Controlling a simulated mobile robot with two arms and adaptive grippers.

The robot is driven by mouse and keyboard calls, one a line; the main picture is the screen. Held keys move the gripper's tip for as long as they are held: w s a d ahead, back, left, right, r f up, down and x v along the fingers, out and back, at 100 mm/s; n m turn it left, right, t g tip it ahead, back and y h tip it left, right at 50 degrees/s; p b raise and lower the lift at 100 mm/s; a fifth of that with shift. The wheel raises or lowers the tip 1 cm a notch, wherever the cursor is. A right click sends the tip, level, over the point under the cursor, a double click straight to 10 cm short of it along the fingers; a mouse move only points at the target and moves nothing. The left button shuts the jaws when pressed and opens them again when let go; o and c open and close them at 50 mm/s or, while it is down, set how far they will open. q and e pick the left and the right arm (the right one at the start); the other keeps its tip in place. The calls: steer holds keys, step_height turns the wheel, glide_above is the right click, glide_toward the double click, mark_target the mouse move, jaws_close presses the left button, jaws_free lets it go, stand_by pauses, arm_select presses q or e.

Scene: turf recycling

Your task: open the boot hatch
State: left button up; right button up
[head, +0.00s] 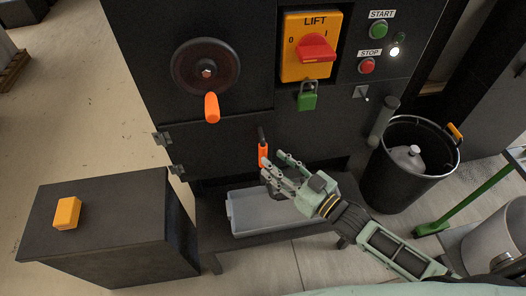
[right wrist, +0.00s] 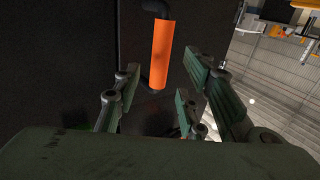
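The boot hatch (head: 220,148) is a dark panel low on the front of the black machine, with hinges (head: 172,154) at its left side. It looks closed. Its upright orange handle (head: 263,152) is on the right part of the panel. My right gripper (head: 274,161) is at the handle's lower end, with its fingers apart. In the right wrist view, the orange handle (right wrist: 161,55) stands between and beyond the open fingers (right wrist: 160,92); I see no finger closed on it. My left gripper is out of view.
A grey tray (head: 260,222) sits on a low shelf below the hatch. A dark box (head: 110,240) with an orange block (head: 67,213) stands at left. A black bin (head: 385,190) stands at right. A handwheel (head: 205,68) and yellow lift switch (head: 298,70) are above.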

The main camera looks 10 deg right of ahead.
mark_target(266, 155)
steer(key=x, duration=0.6)
steer(key=shift+s, duration=0.1)
steer(key=shift+c, duration=0.5)
jaws_close()
